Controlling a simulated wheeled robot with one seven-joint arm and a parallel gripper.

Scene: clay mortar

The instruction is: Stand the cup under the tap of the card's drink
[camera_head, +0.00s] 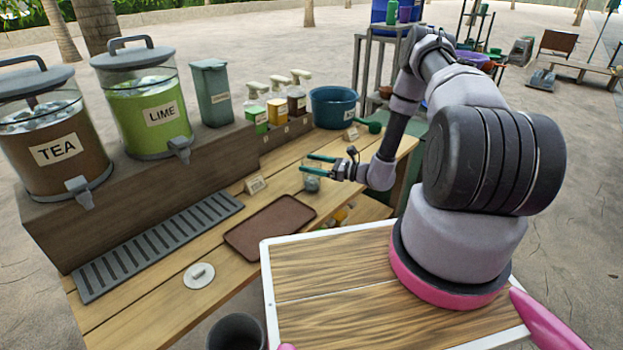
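A small clear glass cup (312,184) stands on the wooden counter, right of the brown tray. My gripper (309,163) is just above and partly in front of it, its two green fingers apart; I cannot tell whether they touch the cup. A small card (255,185) stands on the counter left of the cup; its writing is too small to read. The TEA dispenser (57,150) and the LIME dispenser (160,113) stand on a raised wooden shelf. The tea tap (80,190) and lime tap (180,149) face the slatted drip grate (160,245).
A brown tray (270,226) and a white disc (199,276) lie on the counter. A dark round container (236,332) is at the bottom edge. The grate is clear.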

